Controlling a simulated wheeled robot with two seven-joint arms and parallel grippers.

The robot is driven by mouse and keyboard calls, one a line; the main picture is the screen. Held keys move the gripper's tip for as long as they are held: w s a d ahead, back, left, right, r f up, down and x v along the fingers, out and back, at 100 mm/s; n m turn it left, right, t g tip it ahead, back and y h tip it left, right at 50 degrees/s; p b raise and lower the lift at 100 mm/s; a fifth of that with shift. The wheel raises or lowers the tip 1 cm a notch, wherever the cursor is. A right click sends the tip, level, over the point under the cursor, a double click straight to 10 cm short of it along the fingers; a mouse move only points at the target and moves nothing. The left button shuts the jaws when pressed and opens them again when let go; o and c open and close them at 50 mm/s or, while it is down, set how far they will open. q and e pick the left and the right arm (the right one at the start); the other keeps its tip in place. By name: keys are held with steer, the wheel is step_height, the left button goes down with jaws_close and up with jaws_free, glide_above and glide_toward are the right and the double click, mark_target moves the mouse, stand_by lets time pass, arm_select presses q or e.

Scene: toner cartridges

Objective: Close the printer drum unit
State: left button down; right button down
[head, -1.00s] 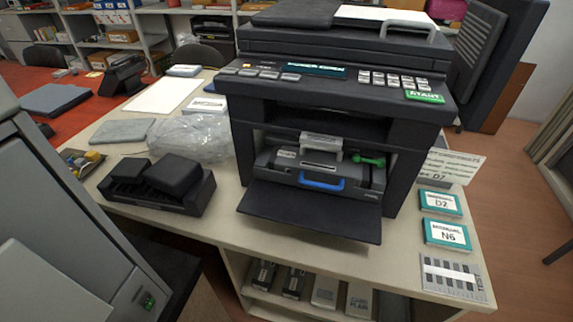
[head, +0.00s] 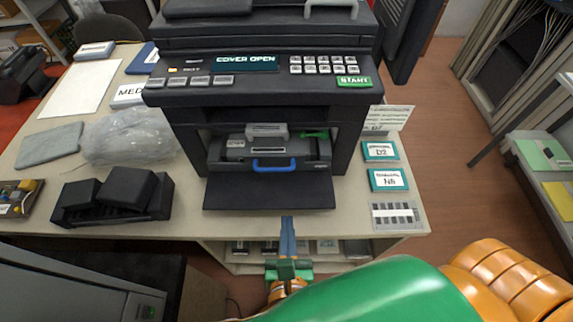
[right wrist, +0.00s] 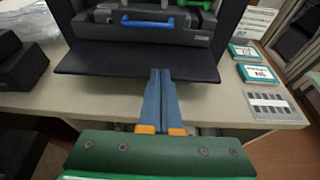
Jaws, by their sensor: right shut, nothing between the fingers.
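The black printer (head: 265,100) stands on the table, and its display reads "COVER OPEN". Its front cover (head: 270,192) is folded down flat toward me. Inside the opening sits the dark drum unit (head: 232,150) with a blue handle (head: 274,164), a grey piece on top and a green lever (head: 314,134). The handle also shows in the right wrist view (right wrist: 148,23). My right gripper (head: 287,222) is shut and empty, just in front of the lowered cover's front edge. Its blue fingers (right wrist: 161,85) are pressed together in the right wrist view. My left gripper is not in view.
Teal-labelled boxes (head: 388,179) and a test sheet (head: 396,215) lie right of the printer. A clear plastic bag (head: 130,135) and a black holder (head: 112,196) are on the left. A shelf with several items lies under the table's front edge (head: 215,232).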

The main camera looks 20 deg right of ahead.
steer(key=r, duration=0.2)
steer(key=p, duration=0.2)
glide_toward(287, 142)
steer(key=f, duration=0.5)
steer(key=shift+w, duration=0.4)
steer(key=w+d, duration=0.1)
steer(key=w, duration=0.2)
steer(key=w+d, duration=0.1)
steer(key=w, duration=0.1)
steer(key=w+d, duration=0.1)
steer(key=w, duration=0.2)
steer(key=shift+w, duration=0.3)
steer(key=shift+r, duration=0.25)
